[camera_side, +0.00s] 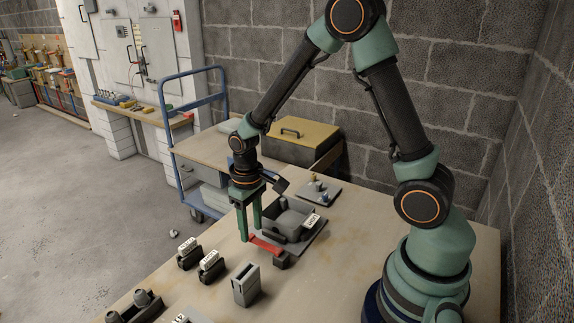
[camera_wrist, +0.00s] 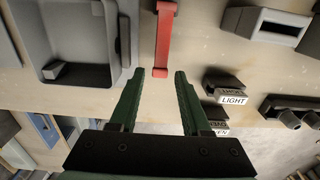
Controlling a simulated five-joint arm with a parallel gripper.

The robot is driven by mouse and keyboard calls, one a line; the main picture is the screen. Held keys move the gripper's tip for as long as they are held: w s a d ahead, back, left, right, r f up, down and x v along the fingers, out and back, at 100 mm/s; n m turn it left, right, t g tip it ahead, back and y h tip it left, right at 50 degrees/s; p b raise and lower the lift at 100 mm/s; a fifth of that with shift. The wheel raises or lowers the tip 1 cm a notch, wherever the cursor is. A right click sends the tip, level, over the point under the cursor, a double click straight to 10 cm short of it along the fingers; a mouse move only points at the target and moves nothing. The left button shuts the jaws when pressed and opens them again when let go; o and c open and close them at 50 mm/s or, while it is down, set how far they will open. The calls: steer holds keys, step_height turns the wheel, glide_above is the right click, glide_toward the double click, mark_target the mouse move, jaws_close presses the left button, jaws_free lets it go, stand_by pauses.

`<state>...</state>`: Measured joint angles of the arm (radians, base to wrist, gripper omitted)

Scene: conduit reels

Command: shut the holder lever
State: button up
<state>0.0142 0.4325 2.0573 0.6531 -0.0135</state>
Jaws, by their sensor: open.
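My gripper (camera_side: 248,238) is open and points down at the lever's free end. In the wrist view the lever (camera_wrist: 164,38) runs from the top edge down to between my open fingertips (camera_wrist: 159,74), with a gap on each side. The holder's grey body (camera_wrist: 45,25) is to the left of it there. I cannot tell whether a finger touches the lever.
A grey slotted box (camera_side: 246,285) stands in front. A plate with small knobs (camera_side: 318,189) lies behind the holder.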

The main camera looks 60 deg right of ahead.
steer(key=shift+r, duration=3.55)
steer(key=s+r+t, duration=0.5)
steer(key=s+r, duration=0.3)
steer(key=r, duration=0.5)
steer(key=shift+s+a+t, duration=0.25)
steer(key=shift+s+t, duration=0.05)
steer(key=shift+s, duration=0.05)
